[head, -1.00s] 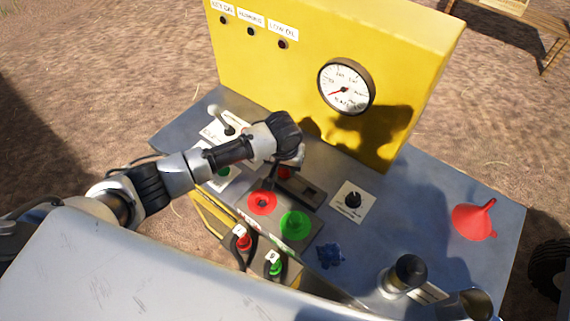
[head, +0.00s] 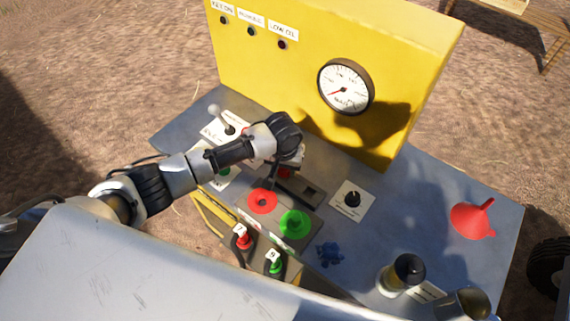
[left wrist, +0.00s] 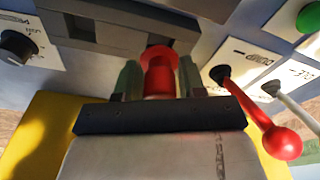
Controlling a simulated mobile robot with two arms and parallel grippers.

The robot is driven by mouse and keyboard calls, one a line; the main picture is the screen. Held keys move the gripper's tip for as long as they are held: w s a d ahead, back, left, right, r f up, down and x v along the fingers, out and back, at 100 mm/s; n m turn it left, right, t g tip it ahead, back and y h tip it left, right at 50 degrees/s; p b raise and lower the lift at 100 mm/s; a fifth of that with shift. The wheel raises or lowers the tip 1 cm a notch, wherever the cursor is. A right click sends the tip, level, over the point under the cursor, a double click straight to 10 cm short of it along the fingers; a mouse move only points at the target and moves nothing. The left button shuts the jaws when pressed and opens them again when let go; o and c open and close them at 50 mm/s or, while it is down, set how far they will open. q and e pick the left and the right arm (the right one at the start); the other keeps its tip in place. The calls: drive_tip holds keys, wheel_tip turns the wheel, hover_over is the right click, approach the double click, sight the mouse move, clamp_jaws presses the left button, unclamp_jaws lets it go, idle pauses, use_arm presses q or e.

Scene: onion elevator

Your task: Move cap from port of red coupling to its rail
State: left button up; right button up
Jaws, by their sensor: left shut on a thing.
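The red cap (left wrist: 158,76) is between the two fingers of my left gripper (left wrist: 160,80) in the left wrist view. In the head view the cap (head: 284,173) shows partly beneath my left gripper (head: 282,166), at the left end of the grey rail (head: 312,191). The rail also shows in the left wrist view (left wrist: 85,31). I cannot tell whether the cap touches or is seated in the rail. The red coupling's port (head: 262,201) is a red ring with a dark centre, in front of the rail. My right gripper is out of view.
A green port (head: 294,223) sits right of the red one. Red (head: 243,241) and green (head: 275,264) hose couplings hang below. A red-ball lever (left wrist: 275,135) is close to my gripper. A black knob (head: 352,199), blue object (head: 330,253) and red funnel (head: 474,219) are to the right.

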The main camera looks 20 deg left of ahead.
use_arm(q)
drive_tip(key=shift+f, duration=0.5)
drive_tip(key=shift+f+p, duration=0.4)
drive_tip(key=shift+f, duration=0.15)
idle(1.1)
idle(0.3)
drive_tip(key=o, duration=1.4)
drive_tip(key=shift+r, duration=0.1)
drive_tip(key=shift+r+p, duration=3.45)
drive_tip(key=shift+p, duration=0.55)
drive_tip(key=shift+s+f, duration=0.1)
